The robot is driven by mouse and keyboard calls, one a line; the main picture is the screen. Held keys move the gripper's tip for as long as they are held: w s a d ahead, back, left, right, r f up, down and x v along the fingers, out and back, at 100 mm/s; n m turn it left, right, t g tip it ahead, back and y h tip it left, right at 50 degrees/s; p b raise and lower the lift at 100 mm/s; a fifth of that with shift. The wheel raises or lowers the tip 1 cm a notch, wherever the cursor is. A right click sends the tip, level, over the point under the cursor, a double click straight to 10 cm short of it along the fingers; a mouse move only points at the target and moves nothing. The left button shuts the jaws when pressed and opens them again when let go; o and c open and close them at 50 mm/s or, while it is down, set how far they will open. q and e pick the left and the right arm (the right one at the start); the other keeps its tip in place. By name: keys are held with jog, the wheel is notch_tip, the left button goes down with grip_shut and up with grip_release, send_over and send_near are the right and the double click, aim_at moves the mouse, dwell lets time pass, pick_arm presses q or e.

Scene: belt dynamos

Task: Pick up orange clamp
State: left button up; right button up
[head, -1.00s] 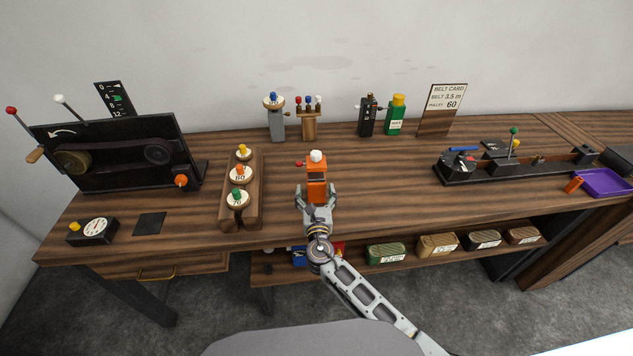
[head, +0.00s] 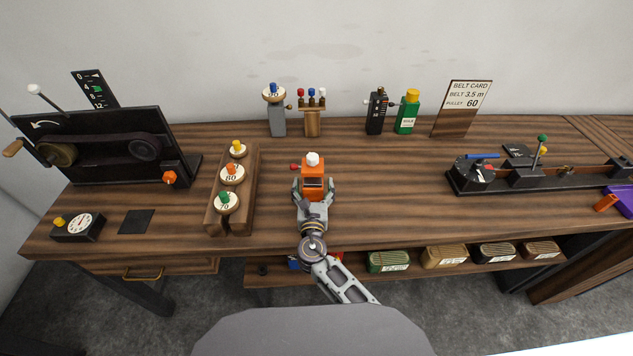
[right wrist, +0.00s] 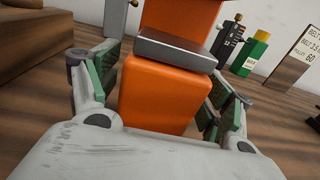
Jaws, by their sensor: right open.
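The orange clamp (head: 313,171) stands upright on the workbench, with a white knob on top and a small red knob on its left side. In the right wrist view the clamp (right wrist: 160,95) fills the middle, an orange body with a grey metal band across it. My right gripper (head: 314,190) is at the clamp's near side. Its green-padded fingers stand on both sides of the orange body, open, with a small gap seen at the left; contact at the right cannot be told. My left gripper is not in view.
A wooden rack (head: 216,219) with numbered pulleys stands left of the clamp. Behind are a grey post (head: 278,121), a wooden stand (head: 312,123), a black device (head: 376,114) and a green bottle (head: 406,114).

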aim_at(313, 163)
jog(key=shift+s+r, duration=0.15)
jog(key=shift+a, duration=0.1)
jog(key=c, duration=1.6)
jog(key=shift+r, duration=0.2)
jog(key=shift+c, duration=0.2)
pick_arm(q)
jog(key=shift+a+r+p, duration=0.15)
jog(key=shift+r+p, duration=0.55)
jog(key=shift+p, duration=0.05)
pick_arm(e)
jog(key=shift+r, duration=4.9)
jog(key=shift+f, duration=0.1)
jog(key=shift+f+b, duration=2.85)
jog(key=shift+f, duration=1.45)
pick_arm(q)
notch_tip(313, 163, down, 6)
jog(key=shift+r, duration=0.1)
